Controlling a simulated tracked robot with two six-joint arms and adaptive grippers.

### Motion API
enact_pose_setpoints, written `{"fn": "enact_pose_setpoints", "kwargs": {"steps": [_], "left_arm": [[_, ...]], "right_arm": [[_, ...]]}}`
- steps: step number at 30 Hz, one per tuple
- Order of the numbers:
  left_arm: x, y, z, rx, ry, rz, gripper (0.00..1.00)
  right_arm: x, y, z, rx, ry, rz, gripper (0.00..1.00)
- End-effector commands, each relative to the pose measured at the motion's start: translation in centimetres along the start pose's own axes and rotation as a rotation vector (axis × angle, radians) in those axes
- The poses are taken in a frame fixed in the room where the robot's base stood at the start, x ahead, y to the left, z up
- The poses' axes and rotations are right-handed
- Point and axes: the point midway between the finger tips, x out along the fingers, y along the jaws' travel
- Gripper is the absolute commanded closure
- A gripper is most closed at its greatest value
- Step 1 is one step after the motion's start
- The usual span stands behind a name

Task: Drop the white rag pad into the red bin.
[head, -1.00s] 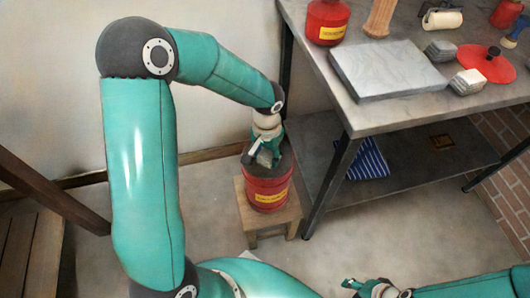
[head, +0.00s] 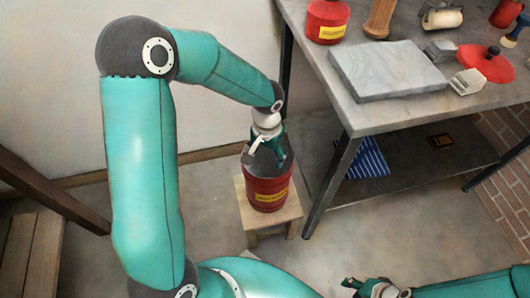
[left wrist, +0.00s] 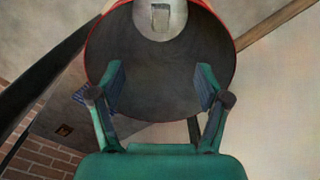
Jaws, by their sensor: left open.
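The red bin (head: 268,192), a round can with a yellow label, stands on a small wooden stool. My left gripper (head: 270,160) points down over its open mouth. In the left wrist view the gripper (left wrist: 160,88) has its fingers spread wide with nothing between them. That view looks into the bin (left wrist: 228,28), where a small pale square pad (left wrist: 160,18), seemingly the white rag pad, lies on the lighter bottom. My right gripper (head: 352,286) is low at the bottom edge, and its finger gap is unclear.
The grey-topped bench (head: 405,115) holds a stone slab (head: 387,70), grey pads (head: 440,50), a white pad stack (head: 468,82), a red lid (head: 487,63) and a red can (head: 327,22). The wooden stool (head: 250,222) stands beside the bench leg. Floor in front is clear.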

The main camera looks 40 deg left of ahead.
Motion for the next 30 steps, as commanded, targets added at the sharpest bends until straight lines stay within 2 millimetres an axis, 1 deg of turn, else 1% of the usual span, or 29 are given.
{"fn": "enact_pose_setpoints", "kwargs": {"steps": [5, 12, 15, 18, 30], "left_arm": [[-1.9, 0.0, 0.0, 0.0, 0.001, 0.0, 0.24], [-5.7, 0.0, 0.0, -0.002, 0.002, 0.0, 0.24], [-6.8, -0.1, 0.0, -0.001, 0.001, 0.0, 0.24], [-7.1, -0.1, 0.0, -0.001, 0.0, 0.0, 0.24], [-6.9, -0.1, 0.0, -0.001, 0.0, 0.0, 0.24]], "right_arm": [[-1.4, -0.5, 0.0, 0.0, 0.0, 0.0, 0.6], [-3.9, -1.4, 0.0, 0.0, 0.0, 0.0, 0.6], [-4.6, -1.7, 0.0, 0.0, 0.0, 0.0, 0.6], [-4.8, -1.7, 0.0, 0.0, 0.0, 0.0, 0.6], [-4.7, -1.7, 0.0, 0.0, 0.0, 0.0, 0.6]]}}
